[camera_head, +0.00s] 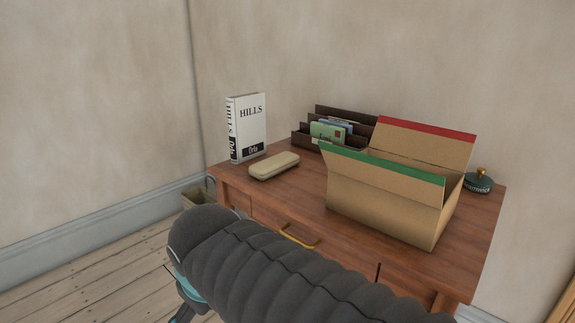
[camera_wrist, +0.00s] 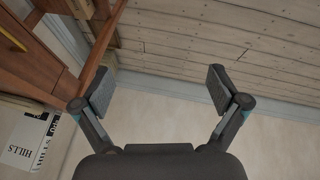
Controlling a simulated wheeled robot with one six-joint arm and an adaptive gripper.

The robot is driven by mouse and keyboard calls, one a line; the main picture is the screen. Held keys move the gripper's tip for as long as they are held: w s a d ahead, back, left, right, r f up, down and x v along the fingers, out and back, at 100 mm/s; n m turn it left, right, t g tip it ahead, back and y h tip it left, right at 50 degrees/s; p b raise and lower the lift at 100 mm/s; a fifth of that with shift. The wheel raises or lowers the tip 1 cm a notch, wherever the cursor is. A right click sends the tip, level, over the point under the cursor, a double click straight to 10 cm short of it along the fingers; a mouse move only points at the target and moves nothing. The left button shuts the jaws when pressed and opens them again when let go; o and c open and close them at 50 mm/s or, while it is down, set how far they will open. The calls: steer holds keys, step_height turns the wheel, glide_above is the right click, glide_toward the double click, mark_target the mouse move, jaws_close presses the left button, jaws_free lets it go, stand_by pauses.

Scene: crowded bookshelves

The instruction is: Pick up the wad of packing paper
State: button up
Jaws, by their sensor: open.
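No wad of packing paper shows in either view. An open cardboard box (camera_head: 385,205) stands on the wooden desk (camera_head: 300,190), with a green-edged flap at the front and a red-edged flap at the back. The inside of the box is mostly hidden from the head camera. My gripper (camera_wrist: 160,90) is open in the wrist view, with nothing between its fingers. In the head view my arm crosses in front of the desk, and only part of the gripper shows at the lower left.
A white upright book (camera_head: 246,128), a beige case (camera_head: 274,166), a dark letter rack (camera_head: 300,140) with envelopes and a green lidded pot (camera_head: 479,183) stand on the desk. A small bin (camera_head: 196,198) is on the floor left of it. The floor at left is clear.

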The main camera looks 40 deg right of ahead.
steer(key=w+d+r+n+g+h+b, duration=0.1)
steer(key=w+d+r+n+h+b, duration=0.2)
steer(key=w+d, duration=0.4)
steer(key=w+d+r+n+g+h, duration=0.1)
steer(key=w+d+r+n+h, duration=0.2)
steer(key=w+d+n, duration=0.35)
steer(key=n+g+h+b, duration=0.2)
steer(key=n+h+b, duration=0.1)
steer(key=n+h, duration=0.35)
glide_toward(274, 160)
steer(key=shift+n, duration=0.3)
steer(key=b+x, duration=0.2)
steer(key=x, duration=0.7)
steer(key=shift+d, duration=0.15)
steer(key=c, duration=1)
